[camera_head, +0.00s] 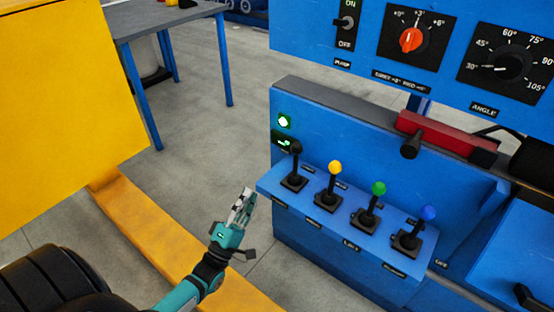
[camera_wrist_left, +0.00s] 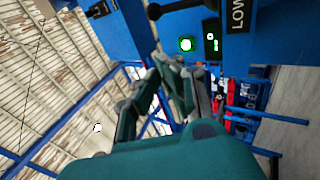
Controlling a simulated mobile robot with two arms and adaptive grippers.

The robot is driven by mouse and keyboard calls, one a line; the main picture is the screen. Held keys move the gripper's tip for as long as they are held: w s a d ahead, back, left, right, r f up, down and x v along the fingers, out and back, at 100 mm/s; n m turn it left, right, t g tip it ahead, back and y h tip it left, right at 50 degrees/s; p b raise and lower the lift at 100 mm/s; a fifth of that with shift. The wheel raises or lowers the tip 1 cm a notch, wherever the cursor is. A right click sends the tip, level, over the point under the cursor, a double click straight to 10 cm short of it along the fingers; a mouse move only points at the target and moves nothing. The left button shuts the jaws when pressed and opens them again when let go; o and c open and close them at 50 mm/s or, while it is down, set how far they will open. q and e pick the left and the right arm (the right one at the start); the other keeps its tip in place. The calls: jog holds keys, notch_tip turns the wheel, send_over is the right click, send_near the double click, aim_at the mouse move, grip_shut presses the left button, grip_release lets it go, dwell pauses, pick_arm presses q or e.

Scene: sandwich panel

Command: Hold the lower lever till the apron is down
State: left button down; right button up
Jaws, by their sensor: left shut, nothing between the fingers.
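Levers with a black (camera_head: 294,167), yellow (camera_head: 333,183), green (camera_head: 371,204) and blue (camera_head: 410,233) knob stand in a row on the blue console shelf (camera_head: 270,184). In the left wrist view, a label beginning "LOW" (camera_wrist_left: 238,12) is close to the black lever (camera_wrist_left: 185,7), so this looks like the lower lever. My left gripper (camera_head: 244,196) is shut and empty, to the left of and below the black lever, apart from it. Its fingers also show in the left wrist view (camera_wrist_left: 168,72). I cannot tell which part is the apron. My right gripper is out of view.
A lit green lamp (camera_head: 285,121) and a small display (camera_head: 284,140) are above the black lever. The upper blue panel holds a pump switch (camera_head: 346,22), an orange knob (camera_head: 411,40) and an angle dial (camera_head: 507,67). A large yellow panel (camera_head: 60,120) stands at left. Grey floor is open between.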

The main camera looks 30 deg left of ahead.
aim_at(296, 164)
pick_arm(q)
jog(key=x, duration=1)
jog(key=shift+w+d+r, duration=0.4)
jog(key=shift+w+d, duration=0.15)
jog(key=shift+d, duration=0.2)
jog(key=shift+w+d+r, duration=0.4)
jog(key=shift+w+d, duration=0.15)
jog(key=shift+d, duration=0.2)
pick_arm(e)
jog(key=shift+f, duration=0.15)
